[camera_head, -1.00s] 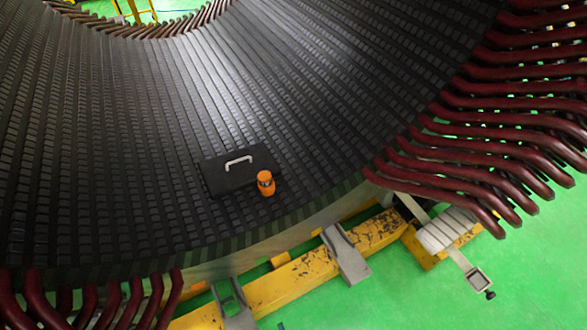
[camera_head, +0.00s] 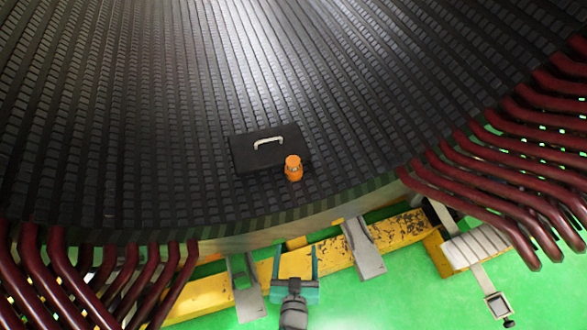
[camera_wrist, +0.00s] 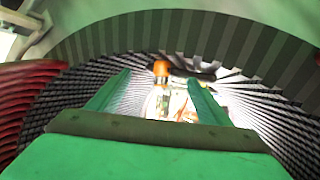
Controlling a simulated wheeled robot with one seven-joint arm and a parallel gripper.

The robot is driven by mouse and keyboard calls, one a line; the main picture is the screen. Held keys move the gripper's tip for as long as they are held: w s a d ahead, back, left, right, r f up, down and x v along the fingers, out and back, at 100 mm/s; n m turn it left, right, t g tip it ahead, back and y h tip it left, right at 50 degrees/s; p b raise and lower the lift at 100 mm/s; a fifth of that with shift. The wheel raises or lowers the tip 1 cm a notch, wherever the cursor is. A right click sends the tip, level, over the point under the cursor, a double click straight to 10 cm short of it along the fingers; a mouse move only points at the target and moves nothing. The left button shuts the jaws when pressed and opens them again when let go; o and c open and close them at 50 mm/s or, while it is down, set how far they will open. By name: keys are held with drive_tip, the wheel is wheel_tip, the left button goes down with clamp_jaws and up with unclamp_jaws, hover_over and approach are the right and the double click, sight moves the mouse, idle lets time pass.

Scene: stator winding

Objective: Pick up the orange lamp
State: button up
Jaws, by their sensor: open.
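The orange lamp (camera_head: 293,168) is a small cylinder standing upright on the dark ribbed stator surface. It is just in front of the right end of a black case with a light handle. My gripper (camera_head: 295,250) is at the bottom centre of the head view, open and empty. Its two green fingers point up toward the lamp and are well apart from it. In the wrist view the lamp (camera_wrist: 161,68) shows small and far off, between the open fingers (camera_wrist: 160,78).
The black case (camera_head: 268,150) lies close behind and left of the lamp. The stator rim (camera_head: 350,200), a yellow beam (camera_head: 205,292) and a grey bracket (camera_head: 363,250) lie near my gripper. Dark red winding bars (camera_head: 480,190) stick out on both sides. The ribbed surface around the lamp is otherwise clear.

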drive_tip(key=w+f+n+y, duration=0.1)
drive_tip(key=w+f, duration=0.1)
drive_tip(key=w, duration=0.9)
drive_tip(key=n+y, duration=0.3)
approach(296, 175)
drive_tip(key=x, duration=0.3)
drive_tip(key=shift+w+a+r, duration=0.1)
drive_tip(key=shift+w, duration=0.25)
drive_tip(key=x, duration=0.5)
drive_tip(key=shift+s, duration=0.1)
drive_tip(key=shift+g, duration=0.3)
drive_tip(key=shift+f+x, duration=0.2)
drive_tip(key=shift+x, duration=1.15)
drive_tip(key=shift+f+x, duration=0.2)
drive_tip(key=shift+x, duration=1.15)
drive_tip(key=shift+s, duration=0.15)
drive_tip(key=c, duration=1.3)
drive_tip(key=shift+c, duration=0.4)
drive_tip(key=shift+r, duration=0.2)
